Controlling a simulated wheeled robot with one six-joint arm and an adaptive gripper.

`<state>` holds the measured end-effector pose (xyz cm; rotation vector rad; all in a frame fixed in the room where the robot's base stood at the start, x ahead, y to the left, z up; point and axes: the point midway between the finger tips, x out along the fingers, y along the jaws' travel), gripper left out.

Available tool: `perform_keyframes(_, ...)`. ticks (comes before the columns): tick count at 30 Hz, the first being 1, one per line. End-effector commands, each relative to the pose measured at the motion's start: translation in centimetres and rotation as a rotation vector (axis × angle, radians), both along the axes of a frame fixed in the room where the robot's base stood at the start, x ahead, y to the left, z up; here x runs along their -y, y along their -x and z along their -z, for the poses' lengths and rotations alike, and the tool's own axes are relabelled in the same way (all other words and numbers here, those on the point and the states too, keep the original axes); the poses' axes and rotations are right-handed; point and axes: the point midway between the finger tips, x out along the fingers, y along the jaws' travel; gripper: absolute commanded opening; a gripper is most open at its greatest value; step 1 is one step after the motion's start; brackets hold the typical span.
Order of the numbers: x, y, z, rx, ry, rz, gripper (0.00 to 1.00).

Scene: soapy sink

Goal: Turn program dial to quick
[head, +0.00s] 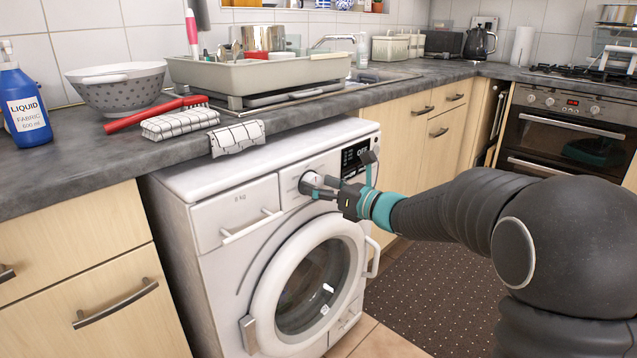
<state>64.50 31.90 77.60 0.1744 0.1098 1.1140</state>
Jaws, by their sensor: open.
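The white washing machine (222,205) stands under the worktop with its round door closed. Its program dial (307,181) is a light round knob on the front panel, left of the small dark display (355,154), which shows what looks like "OFF". My gripper (318,186) is at the dial, its fingers open and pointing at it from the right. The fingers partly cover the dial, and I cannot tell whether they touch it. The dial's markings and pointer are too small to read.
A folded checked cloth (237,138) hangs over the worktop edge above the machine. A drawer handle (250,226) and the round door (262,308) stick out nearby. A dark dotted mat (440,292) lies on the floor. An oven (565,135) stands at the right.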

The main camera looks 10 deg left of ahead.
Motion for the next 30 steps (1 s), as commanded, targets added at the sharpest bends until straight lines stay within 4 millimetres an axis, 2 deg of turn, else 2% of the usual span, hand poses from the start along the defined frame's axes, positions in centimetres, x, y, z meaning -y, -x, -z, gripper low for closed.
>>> perform_keyframes(10, -0.38, -0.19, 0.03, 0.0, 0.0, 0.001, 0.79)
perform_keyframes(11, -0.38, -0.19, 0.02, 0.0, 0.0, 0.0, 0.77)
perform_keyframes(18, -0.36, -0.18, 0.01, 0.0, 0.0, 0.0, 0.19)
perform_keyframes(30, -0.34, -0.23, 0.27, -0.053, -0.033, 0.0, 0.19)
